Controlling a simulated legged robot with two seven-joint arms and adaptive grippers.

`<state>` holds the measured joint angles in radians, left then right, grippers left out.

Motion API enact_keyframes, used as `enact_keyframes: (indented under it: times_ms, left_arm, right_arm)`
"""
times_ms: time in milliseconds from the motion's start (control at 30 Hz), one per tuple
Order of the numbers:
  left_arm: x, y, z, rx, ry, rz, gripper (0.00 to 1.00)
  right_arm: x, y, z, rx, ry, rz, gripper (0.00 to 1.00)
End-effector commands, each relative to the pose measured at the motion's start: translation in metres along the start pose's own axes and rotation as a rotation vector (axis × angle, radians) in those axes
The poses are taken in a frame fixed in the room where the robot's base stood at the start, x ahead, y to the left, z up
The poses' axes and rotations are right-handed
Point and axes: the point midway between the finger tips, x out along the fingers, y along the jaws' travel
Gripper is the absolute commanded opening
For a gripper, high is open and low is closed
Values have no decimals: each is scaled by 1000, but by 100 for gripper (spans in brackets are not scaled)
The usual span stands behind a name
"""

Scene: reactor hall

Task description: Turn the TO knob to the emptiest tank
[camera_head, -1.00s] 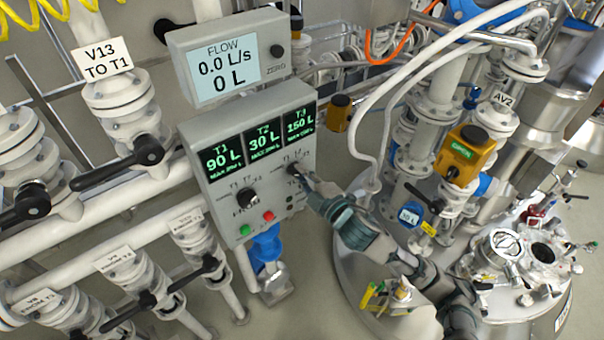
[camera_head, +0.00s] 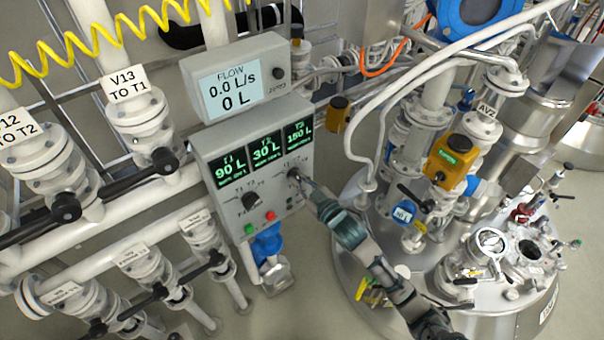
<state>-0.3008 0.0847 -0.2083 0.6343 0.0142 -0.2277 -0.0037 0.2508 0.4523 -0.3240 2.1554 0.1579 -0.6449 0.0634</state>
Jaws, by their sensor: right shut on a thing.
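The grey control panel (camera_head: 215,143) shows three tank readouts: T1 90 L, T2 30 L (camera_head: 266,150) and T3 150 L. T2 has the lowest number. Two black selector knobs sit below the readouts. The left knob (camera_head: 257,205) stands free, with T1, T2 and T3 marks around it. My right gripper (camera_head: 299,178) is shut on the right knob (camera_head: 293,173), below the T3 readout. The fingers partly cover that knob and its marks, so its setting cannot be read. The FROM and TO labels are too small to read. My left gripper is not in view.
A green button (camera_head: 250,228) and a red button (camera_head: 270,216) lie below the left knob. The flow display (camera_head: 228,91) above reads 0.0 L/s and 0 L. Valves with black handles (camera_head: 165,160) stand at left. A steel vessel (camera_head: 350,220) stands to the right.

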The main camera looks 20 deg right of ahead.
Motion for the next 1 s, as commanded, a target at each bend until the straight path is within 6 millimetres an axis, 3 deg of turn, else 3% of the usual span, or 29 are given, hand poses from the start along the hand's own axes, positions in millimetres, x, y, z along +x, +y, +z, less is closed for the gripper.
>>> enact_keyframes:
  times_ms: [33, 500, 1000]
  left_arm:
    - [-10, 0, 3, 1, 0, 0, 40]
    - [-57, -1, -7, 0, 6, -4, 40]
    - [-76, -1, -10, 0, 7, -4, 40]
  right_arm:
    - [0, 3, -11, 48, 14, 3, 0]
    - [0, 6, -10, 454, 18, 3, 0]
    - [0, 8, -7, 646, 21, 4, 0]
